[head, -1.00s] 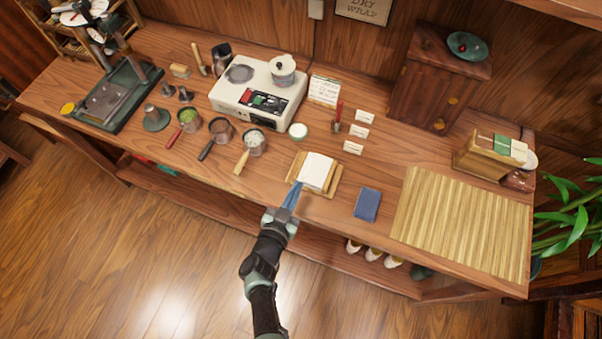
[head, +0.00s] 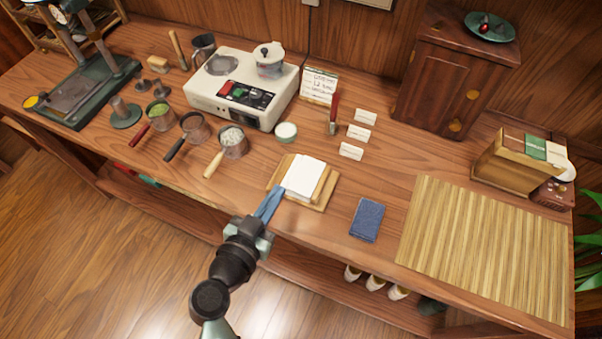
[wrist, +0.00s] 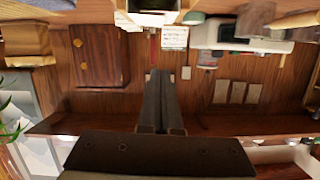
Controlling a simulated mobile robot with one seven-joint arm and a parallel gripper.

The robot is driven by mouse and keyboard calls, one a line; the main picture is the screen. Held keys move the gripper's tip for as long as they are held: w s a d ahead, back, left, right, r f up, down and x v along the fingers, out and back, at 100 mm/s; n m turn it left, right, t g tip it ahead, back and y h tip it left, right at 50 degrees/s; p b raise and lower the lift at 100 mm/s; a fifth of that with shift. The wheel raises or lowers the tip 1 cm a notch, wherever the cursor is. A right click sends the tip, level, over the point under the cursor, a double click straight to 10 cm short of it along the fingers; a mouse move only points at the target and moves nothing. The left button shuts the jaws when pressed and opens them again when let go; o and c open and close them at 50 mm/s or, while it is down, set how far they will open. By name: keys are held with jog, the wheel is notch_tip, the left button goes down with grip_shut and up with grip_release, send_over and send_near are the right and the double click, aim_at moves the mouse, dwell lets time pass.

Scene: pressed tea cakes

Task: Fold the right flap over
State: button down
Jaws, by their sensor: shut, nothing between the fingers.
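White paper (head: 300,176) lies on a small wooden board (head: 322,203) near the front edge of the table. The paper looks mostly flat, with a narrow strip along its right side. Its separate flaps are too small to tell apart, and no tea cake shows. My gripper (head: 277,191) is shut and empty, with its blue fingers at the left front corner of the board, left of the paper. I cannot tell whether the fingertips touch the board. In the wrist view the dark fingers (wrist: 158,76) lie side by side; the paper is not recognisable there.
A blue folded cloth (head: 367,220) and a slatted mat (head: 480,250) lie to the right. Handled pots, including one with white contents (head: 233,141), stand to the left. A small round tub (head: 286,132) and white cards (head: 360,133) stand behind the board.

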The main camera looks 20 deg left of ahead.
jog(key=b, duration=0.2)
send_over(297, 171)
jog(key=f+v, duration=0.1)
jog(key=v, duration=0.1)
jog(key=shift+s+d+f, duration=0.15)
jog(key=shift+s+f, duration=0.1)
jog(key=shift+f, duration=0.6)
notch_tip(297, 171, down, 3)
jog(key=shift+r+b, duration=0.1)
jog(key=shift+b, duration=0.5)
jog(key=shift+f+b, duration=0.35)
jog(key=shift+f, duration=0.25)
jog(key=shift+f+n+p, duration=0.35)
jog(key=shift+n+p, duration=0.05)
jog(key=shift+p, duration=0.35)
jog(key=shift+f, duration=0.3)
